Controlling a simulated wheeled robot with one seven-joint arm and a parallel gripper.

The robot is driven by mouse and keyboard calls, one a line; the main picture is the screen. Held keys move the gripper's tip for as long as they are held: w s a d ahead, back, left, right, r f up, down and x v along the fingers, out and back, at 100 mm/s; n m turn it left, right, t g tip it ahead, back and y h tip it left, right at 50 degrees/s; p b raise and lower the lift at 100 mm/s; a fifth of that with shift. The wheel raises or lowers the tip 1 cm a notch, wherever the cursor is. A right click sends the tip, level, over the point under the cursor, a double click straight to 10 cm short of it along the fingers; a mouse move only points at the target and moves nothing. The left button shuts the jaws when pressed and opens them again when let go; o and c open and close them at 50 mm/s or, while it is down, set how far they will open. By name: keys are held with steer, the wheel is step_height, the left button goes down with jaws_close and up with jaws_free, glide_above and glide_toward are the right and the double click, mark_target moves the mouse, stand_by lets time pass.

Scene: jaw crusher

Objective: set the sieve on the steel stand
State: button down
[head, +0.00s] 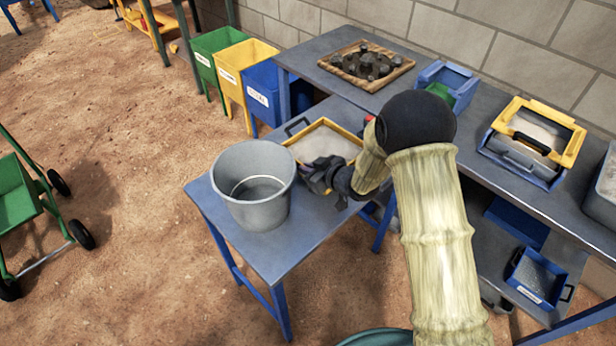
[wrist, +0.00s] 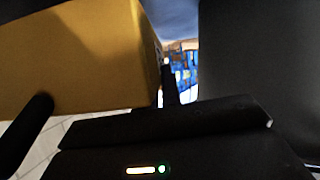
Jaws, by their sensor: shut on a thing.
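The sieve (head: 347,131) is a yellow-framed square with a pale mesh and a dark handle on its far left side. It is over the back of a small grey-topped stand with blue legs (head: 285,250), which I take for the steel stand. I cannot tell whether the sieve touches the top. My gripper (head: 322,180) is at the sieve's near edge, shut on it; the fingertips are partly hidden by the wrist. In the wrist view the yellow frame (wrist: 80,60) fills the upper left, close to the camera.
A grey bucket (head: 252,190) stands on the same top, just left of my gripper. A long workbench (head: 455,125) behind holds a wooden tray (head: 345,58), a blue bin (head: 447,78) and another yellow frame with a black handle (head: 572,150). Coloured bins (head: 222,45) stand behind.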

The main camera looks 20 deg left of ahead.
mark_target(300, 175)
steer(key=shift+r, duration=0.15)
steer(key=shift+w+f, duration=0.1)
steer(key=shift+f, duration=1.8)
steer(key=c, duration=1.6)
jaws_free()
steer(key=shift+d, duration=0.1)
steer(key=shift+f, duration=0.1)
steer(key=b+v, duration=0.1)
steer(key=v, duration=1.1)
